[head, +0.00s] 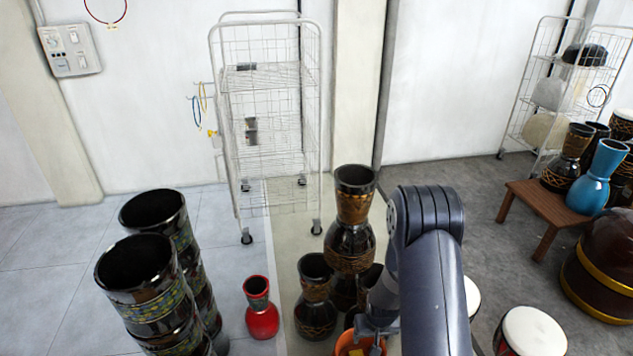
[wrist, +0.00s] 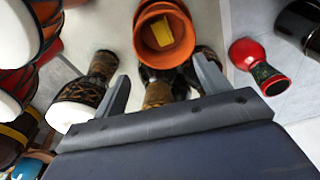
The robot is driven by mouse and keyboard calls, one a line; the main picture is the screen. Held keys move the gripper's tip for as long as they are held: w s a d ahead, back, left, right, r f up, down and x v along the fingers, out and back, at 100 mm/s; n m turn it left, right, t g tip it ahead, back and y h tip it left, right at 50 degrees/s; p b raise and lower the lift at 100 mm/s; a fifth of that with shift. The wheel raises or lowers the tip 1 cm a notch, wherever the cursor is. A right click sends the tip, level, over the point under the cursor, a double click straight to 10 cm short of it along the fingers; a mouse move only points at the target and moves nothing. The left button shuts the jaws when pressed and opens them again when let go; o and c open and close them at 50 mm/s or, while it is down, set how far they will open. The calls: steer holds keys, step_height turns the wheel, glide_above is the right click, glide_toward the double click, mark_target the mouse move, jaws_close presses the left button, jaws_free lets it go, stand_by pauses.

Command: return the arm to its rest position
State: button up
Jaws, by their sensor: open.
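My arm (head: 428,260) reaches forward and down at the right of centre in the head view. My gripper (wrist: 160,75) is open in the wrist view, with its two fingers wide apart and nothing held between them. In the head view its fingers are mostly hidden by the arm. An orange pot (wrist: 148,48) with a yellow thing (wrist: 160,32) inside lies beyond the fingertips. The pot also shows at the bottom edge of the head view (head: 343,347), partly covered by my arm.
Dark patterned goblet drums (head: 349,247) stand close left of my arm, with a red one (head: 262,318) beside them. Tall dark drums (head: 140,275) stand at left. White-topped drums (head: 533,332) stand at right. A wire trolley (head: 268,130) is behind; grey floor at right is partly clear.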

steer(key=s+r+p, duration=0.4)
steer(key=r+p, duration=0.7)
steer(key=shift+m, duration=0.4)
steer(key=shift+s+r, duration=0.1)
